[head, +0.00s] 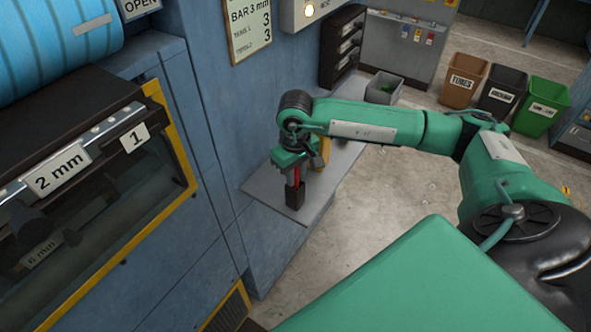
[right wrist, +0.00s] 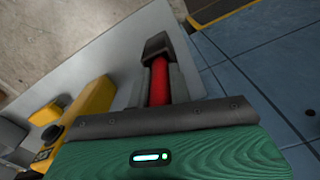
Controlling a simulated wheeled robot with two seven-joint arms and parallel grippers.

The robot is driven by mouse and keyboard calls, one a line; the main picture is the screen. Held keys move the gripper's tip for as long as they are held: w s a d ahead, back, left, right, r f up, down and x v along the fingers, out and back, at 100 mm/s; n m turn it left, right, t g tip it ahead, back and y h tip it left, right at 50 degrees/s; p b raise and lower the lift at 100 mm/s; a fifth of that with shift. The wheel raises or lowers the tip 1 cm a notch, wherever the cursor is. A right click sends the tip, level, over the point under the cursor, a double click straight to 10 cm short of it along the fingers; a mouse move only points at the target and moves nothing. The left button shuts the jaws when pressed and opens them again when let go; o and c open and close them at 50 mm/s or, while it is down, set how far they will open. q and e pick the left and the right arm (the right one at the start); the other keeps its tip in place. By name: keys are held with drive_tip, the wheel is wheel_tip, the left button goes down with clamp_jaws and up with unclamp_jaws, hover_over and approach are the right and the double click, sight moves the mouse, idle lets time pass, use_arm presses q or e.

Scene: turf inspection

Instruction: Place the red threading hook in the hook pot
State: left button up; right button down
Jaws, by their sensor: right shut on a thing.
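My right gripper (head: 294,166) points down over the grey shelf, its fingers shut on the red threading hook (head: 296,180). In the right wrist view the hook (right wrist: 159,80) is a red bar between the grey fingers. A dark, square, pot-like piece (head: 295,195) is at the hook's lower end, close to the shelf; it also shows in the right wrist view (right wrist: 156,44). I take it for the hook pot. I cannot tell whether the hook's end is inside it or just above it. My left gripper is not in view.
The grey shelf (head: 262,188) runs along the blue machine wall. A yellow object (head: 324,150) stands behind my gripper and shows in the right wrist view (right wrist: 92,105). A grey bin (head: 384,87) is farther back. The shelf's front left end is clear.

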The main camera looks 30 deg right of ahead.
drive_tip(key=shift+f+b, duration=0.25)
drive_tip(key=shift+b, duration=0.1)
drive_tip(key=c, duration=1.3)
unclamp_jaws()
drive_tip(key=shift+r, duration=0.1)
drive_tip(key=shift+r+p, duration=0.3)
drive_tip(key=shift+p, duration=0.1)
wheel_tip(320, 180, up, 11)
drive_tip(key=b, duration=0.5)
drive_tip(key=shift+f+b, duration=0.1)
drive_tip(key=shift+b, duration=0.25)
drive_tip(key=shift+r, duration=0.5)
drive_tip(key=shift+f, duration=0.1)
